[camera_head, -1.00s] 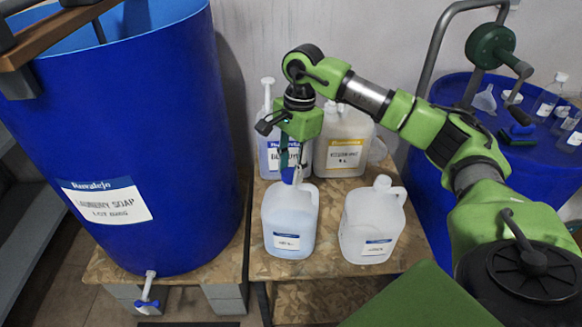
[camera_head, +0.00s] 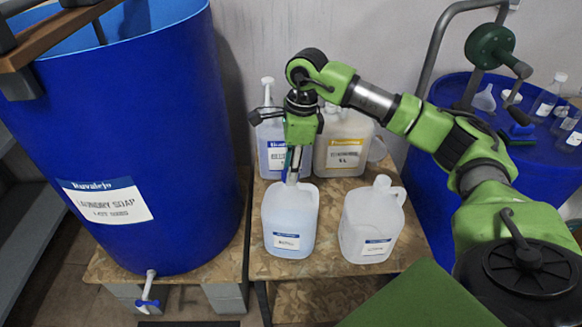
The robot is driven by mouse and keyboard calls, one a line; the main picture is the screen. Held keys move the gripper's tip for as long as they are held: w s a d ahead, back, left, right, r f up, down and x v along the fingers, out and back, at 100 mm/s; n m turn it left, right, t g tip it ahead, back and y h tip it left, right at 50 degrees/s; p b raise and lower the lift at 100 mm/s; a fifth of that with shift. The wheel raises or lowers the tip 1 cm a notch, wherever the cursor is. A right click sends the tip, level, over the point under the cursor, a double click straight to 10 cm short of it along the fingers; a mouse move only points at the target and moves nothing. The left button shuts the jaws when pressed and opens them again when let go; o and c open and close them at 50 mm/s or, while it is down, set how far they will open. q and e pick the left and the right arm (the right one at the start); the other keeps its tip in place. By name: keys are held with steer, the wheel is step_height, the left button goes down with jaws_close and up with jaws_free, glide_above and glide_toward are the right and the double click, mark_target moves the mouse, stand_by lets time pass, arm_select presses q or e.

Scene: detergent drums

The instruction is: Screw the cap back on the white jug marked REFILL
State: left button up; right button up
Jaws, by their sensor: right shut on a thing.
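Two white jugs stand side by side at the front of the wooden stand: a left one (camera_head: 290,218) and a right one (camera_head: 371,222). Both have blue and white labels too small to read, so I cannot tell from the print which says REFILL. My right gripper (camera_head: 292,176) points down at the mouth of the left jug, with its fingers shut on the cap there. The cap is mostly hidden by the fingers, and I cannot tell how it sits on the neck. The right jug has a white top on its neck. My left gripper is out of view.
Behind stand a blue-labelled pump bottle (camera_head: 270,135) and a yellow-labelled jug (camera_head: 343,140), close to my right arm. A large blue laundry soap drum (camera_head: 130,110) rises at left. Another blue drum (camera_head: 436,170) at right carries bottles and a green hand pump (camera_head: 490,46).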

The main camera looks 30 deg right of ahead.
steer(key=m, duration=0.4)
steer(key=shift+s+f+m, duration=0.1)
steer(key=shift+f+m, duration=0.05)
steer(key=shift+m, duration=0.25)
steer(key=m, duration=0.3)
steer(key=shift+a+t+h+p, duration=0.1)
steer(key=shift+t+h+p, duration=0.2)
steer(key=o, duration=0.7)
steer(key=shift+m, duration=0.6)
steer(key=o, duration=0.5)
steer(key=shift+o, duration=0.2)
steer(key=o, duration=0.4)
